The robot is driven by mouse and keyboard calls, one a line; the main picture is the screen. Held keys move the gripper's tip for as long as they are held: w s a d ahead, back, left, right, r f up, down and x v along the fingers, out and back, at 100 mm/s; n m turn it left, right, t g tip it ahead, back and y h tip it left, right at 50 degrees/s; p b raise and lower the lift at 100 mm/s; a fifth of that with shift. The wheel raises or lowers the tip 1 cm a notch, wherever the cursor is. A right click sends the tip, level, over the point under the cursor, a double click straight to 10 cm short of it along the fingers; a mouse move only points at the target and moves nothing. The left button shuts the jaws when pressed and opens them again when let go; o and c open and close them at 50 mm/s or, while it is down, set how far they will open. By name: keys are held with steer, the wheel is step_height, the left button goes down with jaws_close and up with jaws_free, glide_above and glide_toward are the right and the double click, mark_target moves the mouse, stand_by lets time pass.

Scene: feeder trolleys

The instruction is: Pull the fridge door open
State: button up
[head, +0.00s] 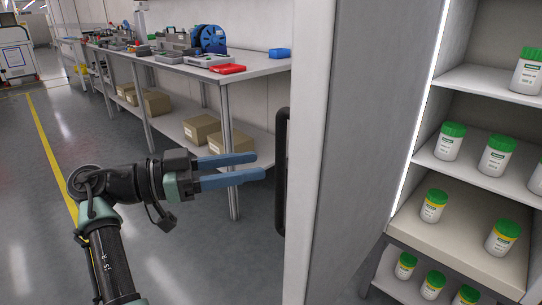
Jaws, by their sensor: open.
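The fridge door (310,150) stands open, seen nearly edge-on, with its pale edge towards me and a grey face (375,130) running back to the lit interior. Its black vertical bar handle (281,170) is on the left side of the door. My gripper (260,166), with two blue fingers, is open and empty, pointing right at the handle. The fingertips end a little left of the handle in the picture, with a visible gap. The handle is not between the fingers.
Fridge shelves (487,82) at right hold several white jars with green lids (449,141). A long workbench (260,68) with tools, a blue reel (210,40) and a red tray (228,69) stands behind, cardboard boxes (201,128) below. The grey floor (130,135) at left is clear.

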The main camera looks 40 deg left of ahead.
steer(key=v, duration=0.6)
steer(key=shift+s+a+p, duration=0.15)
steer(key=shift+s+p, duration=0.2)
steer(key=shift+p, duration=0.1)
